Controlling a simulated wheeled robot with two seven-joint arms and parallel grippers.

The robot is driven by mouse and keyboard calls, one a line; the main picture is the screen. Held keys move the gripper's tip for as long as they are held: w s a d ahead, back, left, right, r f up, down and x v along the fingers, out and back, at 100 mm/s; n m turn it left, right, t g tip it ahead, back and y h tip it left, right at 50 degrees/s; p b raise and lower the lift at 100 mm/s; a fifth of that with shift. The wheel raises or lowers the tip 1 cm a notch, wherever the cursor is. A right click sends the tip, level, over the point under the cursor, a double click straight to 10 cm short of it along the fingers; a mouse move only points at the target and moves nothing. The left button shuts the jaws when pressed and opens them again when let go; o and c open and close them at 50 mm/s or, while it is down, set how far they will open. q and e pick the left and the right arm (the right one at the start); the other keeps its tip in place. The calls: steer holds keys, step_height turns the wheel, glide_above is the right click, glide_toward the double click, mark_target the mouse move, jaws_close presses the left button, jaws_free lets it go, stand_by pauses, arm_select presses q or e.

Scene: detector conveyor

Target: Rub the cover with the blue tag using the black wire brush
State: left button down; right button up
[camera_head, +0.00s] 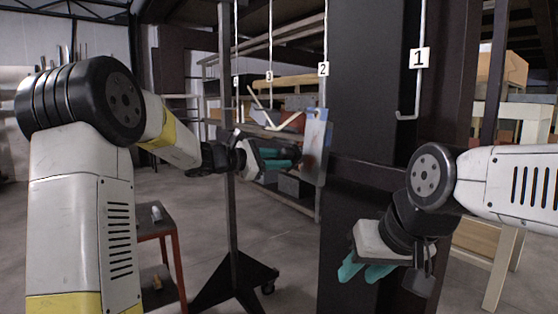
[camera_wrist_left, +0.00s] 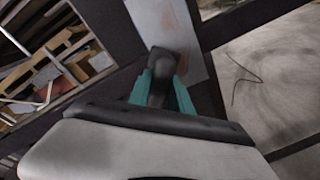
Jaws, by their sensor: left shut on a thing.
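A grey-blue cover (camera_head: 318,140) with reddish rust patches hangs upright below hook number 2. Blue shows at its upper edge, but I cannot make out a separate tag. My left gripper (camera_head: 286,158) is beside the cover's left side, its fingers pointing at it. In the left wrist view the teal fingers (camera_wrist_left: 162,98) are shut on a dark object, the black wire brush (camera_wrist_left: 161,66). The brush end overlaps the pale cover (camera_wrist_left: 162,28); whether it touches is hard to tell. My right gripper (camera_head: 362,276) hangs low on the right, empty, its teal fingers apart.
A dark upright beam (camera_head: 362,90) stands just right of the cover. An empty hook (camera_head: 408,116) hangs under label 1. A thin stand with a dark base (camera_head: 235,275) is below my left arm. A small red-framed table (camera_head: 158,228) stands left.

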arm_select(q)
steer(key=shift+x, duration=0.75)
